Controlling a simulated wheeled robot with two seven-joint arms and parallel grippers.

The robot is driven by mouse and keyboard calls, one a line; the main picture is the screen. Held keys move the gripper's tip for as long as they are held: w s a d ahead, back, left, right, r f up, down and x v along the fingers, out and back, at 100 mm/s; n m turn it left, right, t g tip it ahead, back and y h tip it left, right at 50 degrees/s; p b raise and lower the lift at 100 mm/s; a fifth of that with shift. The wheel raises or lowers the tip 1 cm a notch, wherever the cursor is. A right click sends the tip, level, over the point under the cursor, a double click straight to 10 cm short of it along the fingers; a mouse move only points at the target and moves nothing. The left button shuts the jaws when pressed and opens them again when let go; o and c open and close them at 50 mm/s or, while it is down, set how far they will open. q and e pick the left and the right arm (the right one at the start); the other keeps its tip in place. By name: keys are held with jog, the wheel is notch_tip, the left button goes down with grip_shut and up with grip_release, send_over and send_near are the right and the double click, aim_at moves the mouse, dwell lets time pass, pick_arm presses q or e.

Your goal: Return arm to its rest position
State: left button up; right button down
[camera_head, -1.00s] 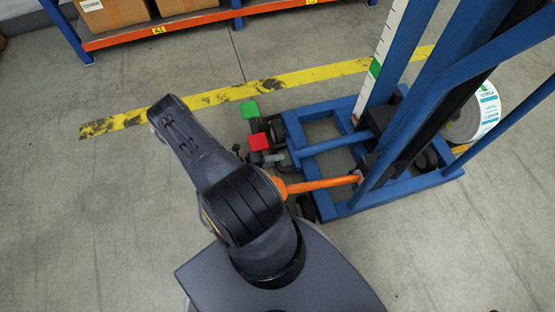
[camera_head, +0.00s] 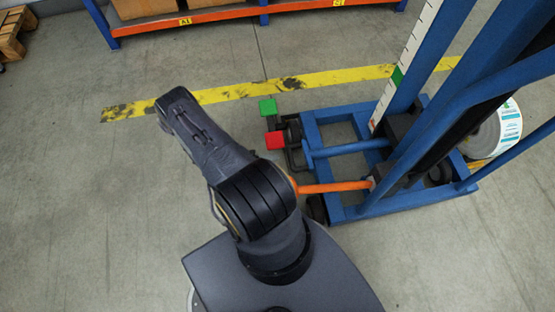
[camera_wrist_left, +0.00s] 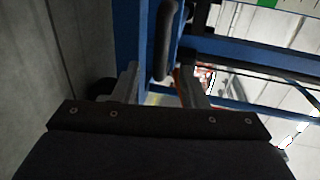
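My left arm (camera_head: 258,205) rises dark grey in the middle of the head view, bent at its elbow. Its gripper is mostly hidden behind the arm there. In the left wrist view my left gripper (camera_wrist_left: 160,88) shows two grey fingers held apart. A black bar (camera_wrist_left: 166,40) shows just beyond the space between them; I cannot tell whether it touches a finger. A blue lift frame (camera_head: 345,149) stands right of the arm. A green pad (camera_head: 267,106) and a red pad (camera_head: 275,140) sit at its left side. My right gripper is not in view.
An orange bar (camera_head: 335,187) runs from the arm's right side to the lift. A white label roll (camera_head: 505,128) is on the lift's far side. A blue and orange shelf (camera_head: 220,14) stands at the back. The floor (camera_head: 80,200) left of the arm is clear.

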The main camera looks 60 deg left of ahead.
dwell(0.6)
pick_arm(q)
jog(key=w+d+r+m+g+h, duration=0.1)
jog(key=w+r+m+g+h, duration=0.15)
jog(key=w+r+m, duration=0.4)
jog(key=w+d+r+m+g+h, duration=0.1)
jog(key=w+r+m+g+h, duration=0.15)
jog(key=r+m, duration=0.55)
jog(key=w+d+r+m+g, duration=0.2)
jog(key=d+r+m+g, duration=0.1)
jog(key=r+m, duration=0.3)
jog(key=w+d+r+m+g, duration=0.2)
jog(key=d+r+m+g, duration=0.15)
jog(key=r, duration=0.55)
jog(key=s+d+r+m+y, duration=0.45)
jog(key=d+r+m, duration=0.55)
jog(key=r+m, duration=0.25)
jog(key=s+d+r+m+t+y, duration=0.3)
jog(key=s+d+m, duration=0.2)
jog(key=s+m, duration=0.5)
notch_tip(320, 180, up, 34)
jog(key=w+m+p, duration=0.1)
jog(key=w+p, duration=0.1)
jog(key=p, duration=3.1)
jog(key=shift+f+p, duration=0.25)
jog(key=shift+p, duration=0.1)
